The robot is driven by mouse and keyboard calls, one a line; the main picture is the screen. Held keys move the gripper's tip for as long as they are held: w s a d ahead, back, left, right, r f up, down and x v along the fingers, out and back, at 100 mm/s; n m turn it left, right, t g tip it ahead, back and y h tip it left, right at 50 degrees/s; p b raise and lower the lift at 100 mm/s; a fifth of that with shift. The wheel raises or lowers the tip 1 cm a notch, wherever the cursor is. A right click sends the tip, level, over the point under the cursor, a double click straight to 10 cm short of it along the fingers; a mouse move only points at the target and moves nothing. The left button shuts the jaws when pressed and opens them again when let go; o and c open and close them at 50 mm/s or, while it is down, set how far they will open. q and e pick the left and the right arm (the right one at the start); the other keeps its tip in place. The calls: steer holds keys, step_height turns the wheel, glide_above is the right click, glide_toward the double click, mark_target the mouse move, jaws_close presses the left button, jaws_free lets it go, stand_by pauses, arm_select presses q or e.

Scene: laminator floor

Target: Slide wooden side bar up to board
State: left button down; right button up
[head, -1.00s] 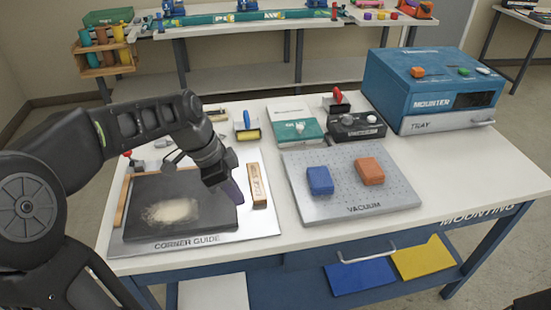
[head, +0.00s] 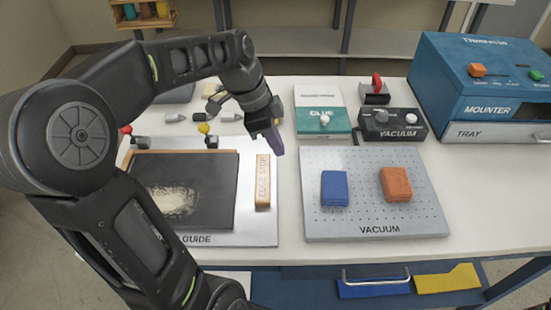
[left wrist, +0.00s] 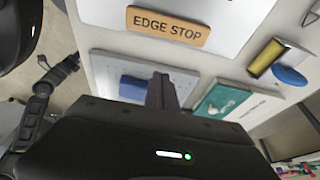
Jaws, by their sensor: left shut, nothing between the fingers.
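The wooden side bar marked EDGE STOP (head: 263,182) lies on the metal corner guide (head: 247,225), right of the dark board (head: 205,180). A narrow strip of bare metal shows between bar and board. The board has a pale smear on it. My left gripper (head: 276,145) is shut and empty, raised just past the bar's far right end. In the left wrist view its fingers (left wrist: 163,92) point toward the table, apart from the bar (left wrist: 168,26). A dark arm of mine, seemingly the right, shows at the left there; its gripper (left wrist: 68,65) is too small to read.
The vacuum plate (head: 375,220) with a blue block (head: 334,188) and an orange block (head: 395,184) lies to the right. Bare tabletop separates guide and plate.

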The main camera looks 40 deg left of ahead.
mark_target(263, 179)
arm_select(q)
steer(key=p+x, duration=0.1)
steer(key=x, duration=0.8)
steer(key=shift+d+f, duration=0.1)
steer(key=shift+f, duration=0.05)
steer(key=s+a, duration=0.1)
steer(key=a+p, duration=0.1)
steer(key=shift+s+a+f, duration=0.1)
steer(key=shift+s+a, duration=0.15)
steer(key=shift+s, duration=0.15)
steer(key=shift+s+a, duration=0.25)
steer(key=shift+a, duration=0.05)
steer(key=shift+f, duration=0.1)
steer(key=shift+a, duration=0.1)
